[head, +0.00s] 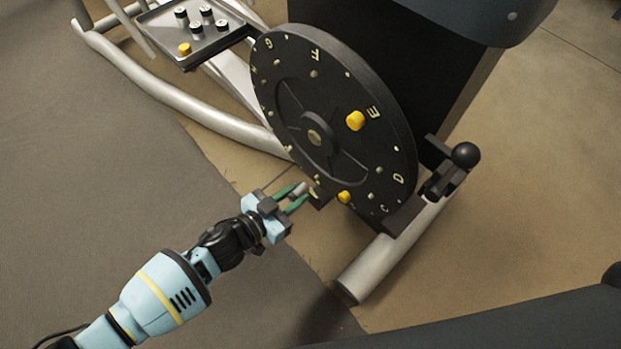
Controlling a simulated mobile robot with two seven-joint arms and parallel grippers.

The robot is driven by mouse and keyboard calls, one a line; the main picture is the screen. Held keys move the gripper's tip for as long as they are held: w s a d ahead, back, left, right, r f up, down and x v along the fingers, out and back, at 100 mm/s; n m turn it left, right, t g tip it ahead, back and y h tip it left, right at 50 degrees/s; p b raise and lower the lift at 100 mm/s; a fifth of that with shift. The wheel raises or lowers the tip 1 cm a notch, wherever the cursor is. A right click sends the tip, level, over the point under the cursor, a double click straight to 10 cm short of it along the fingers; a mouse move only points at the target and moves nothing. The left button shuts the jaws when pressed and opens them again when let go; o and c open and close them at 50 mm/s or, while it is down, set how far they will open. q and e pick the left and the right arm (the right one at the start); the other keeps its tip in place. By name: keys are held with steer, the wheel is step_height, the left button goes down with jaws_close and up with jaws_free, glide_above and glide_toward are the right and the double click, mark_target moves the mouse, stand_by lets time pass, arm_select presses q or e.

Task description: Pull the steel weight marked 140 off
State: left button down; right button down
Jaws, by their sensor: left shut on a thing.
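A large black disc (290,75) with letters around its rim stands upright on the machine. My left gripper (299,195) has green fingers and reaches the disc's lower left edge. It is shut on a small steel weight (300,188), a pale cylinder partly hidden between the fingers. I cannot read a 140 mark on it, and I cannot tell whether it still touches the disc. Yellow knobs sit on the disc near E (355,121) and lower down near C (344,197). My right gripper is not in view.
A dark tray (160,40) at the upper left holds several small silver-topped weights and one yellow piece (184,48). A lever with a black ball (466,155) stands right of the disc, above a grey foot tube (365,268). The mat (80,190) at left is clear.

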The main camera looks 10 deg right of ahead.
arm_select(q)
steer(key=shift+p+v, duration=0.55)
steer(key=shift+v, duration=0.6)
steer(key=s+a+p, duration=0.2)
steer(key=s+a, duration=0.1)
steer(key=a, duration=0.2)
steer(key=shift+s+f, duration=0.25)
steer(key=shift+s, duration=0.05)
